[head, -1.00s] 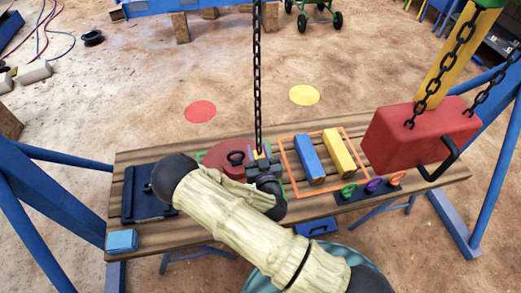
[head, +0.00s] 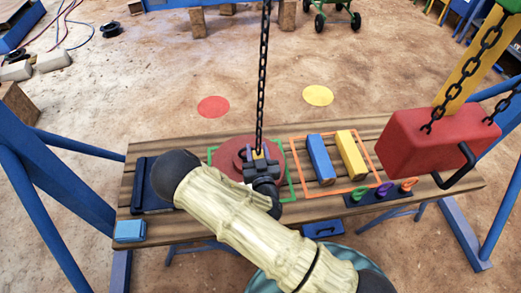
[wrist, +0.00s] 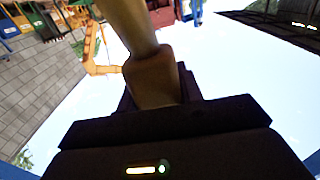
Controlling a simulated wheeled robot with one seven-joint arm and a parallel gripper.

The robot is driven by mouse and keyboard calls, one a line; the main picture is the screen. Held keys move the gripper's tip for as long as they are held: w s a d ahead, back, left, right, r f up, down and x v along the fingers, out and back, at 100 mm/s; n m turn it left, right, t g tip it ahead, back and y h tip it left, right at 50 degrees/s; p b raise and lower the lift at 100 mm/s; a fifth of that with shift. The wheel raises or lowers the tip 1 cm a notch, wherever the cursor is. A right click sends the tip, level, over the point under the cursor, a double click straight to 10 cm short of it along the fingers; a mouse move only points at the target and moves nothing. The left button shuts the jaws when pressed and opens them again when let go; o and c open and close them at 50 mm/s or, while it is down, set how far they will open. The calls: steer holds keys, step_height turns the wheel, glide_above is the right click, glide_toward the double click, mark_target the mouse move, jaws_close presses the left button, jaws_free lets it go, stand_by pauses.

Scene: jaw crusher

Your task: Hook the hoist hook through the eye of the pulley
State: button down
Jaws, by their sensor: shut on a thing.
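The red round pulley (head: 228,158) lies on the plank bench inside a green outline. A small dark shape on it, touching or very near my gripper, seems to be its eye (head: 246,156). My gripper (head: 260,161) is over the right part of the pulley, shut on the hoist hook at the lower end of the hanging black chain (head: 262,90). A little yellow of the hoist hook (head: 258,153) shows between the jaws. In the wrist view a tan-brown piece stands between the dark jaws. The hook's tip is hidden, and I cannot tell whether it is in the eye.
Blue (head: 320,158) and yellow (head: 351,154) blocks lie in an orange outline right of the pulley. A rack of coloured hooks (head: 383,192) is at the front right. A red weight (head: 432,143) hangs at the right. A dark blue tray (head: 150,195) is at the left.

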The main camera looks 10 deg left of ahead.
steer(key=shift+s+a, duration=0.25)
steer(key=shift+a, duration=0.35)
steer(key=shift+s+a, duration=0.25)
steer(key=shift+a, duration=0.35)
steer(key=shift+w, duration=0.15)
steer(key=b+x, duration=0.1)
steer(key=x, duration=0.3)
steer(key=shift+w+a+f, duration=0.1)
steer(key=shift+w+f, duration=0.1)
stand_by(0.4)
steer(key=shift+b+x, duration=0.35)
steer(key=shift+x, duration=1.3)
steer(key=shift+w+r, duration=0.1)
steer(key=shift+r, duration=0.05)
